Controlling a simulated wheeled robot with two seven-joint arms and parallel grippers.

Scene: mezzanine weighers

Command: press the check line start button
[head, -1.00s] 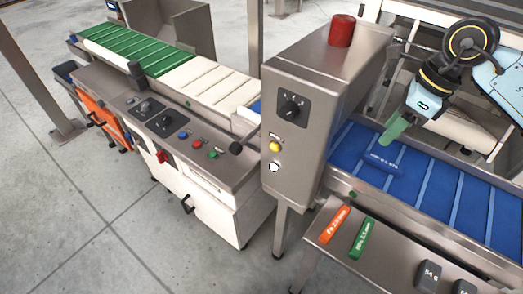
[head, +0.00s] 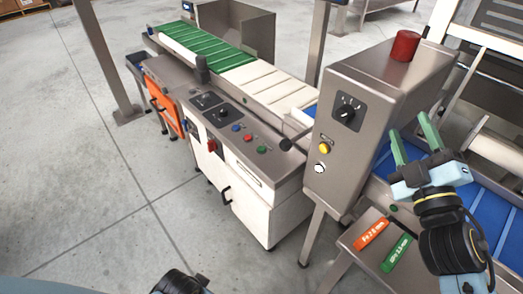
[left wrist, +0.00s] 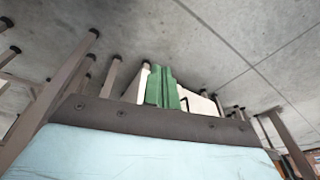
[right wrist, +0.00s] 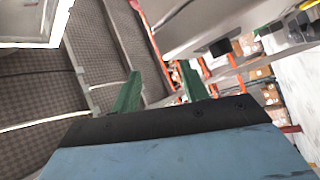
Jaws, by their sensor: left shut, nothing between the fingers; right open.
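A row of small buttons is on the sloped steel panel of the weigher: a blue button (head: 237,128), a red button (head: 248,138) and a green button (head: 262,150). Their labels are too small to read, so I cannot tell which is the check line start. My right gripper (head: 410,128) is open, fingers up, in front of the blue belt and right of the steel cabinet, away from the panel. Its green fingers also show in the right wrist view (right wrist: 160,75). My left gripper (left wrist: 162,88) is shut and empty in the left wrist view; its fingers are not seen in the head view.
The steel cabinet (head: 350,185) carries a black knob (head: 346,111), a yellow button (head: 325,148), a white button (head: 320,168) and a red beacon (head: 405,45). Open floor (head: 70,180) lies left.

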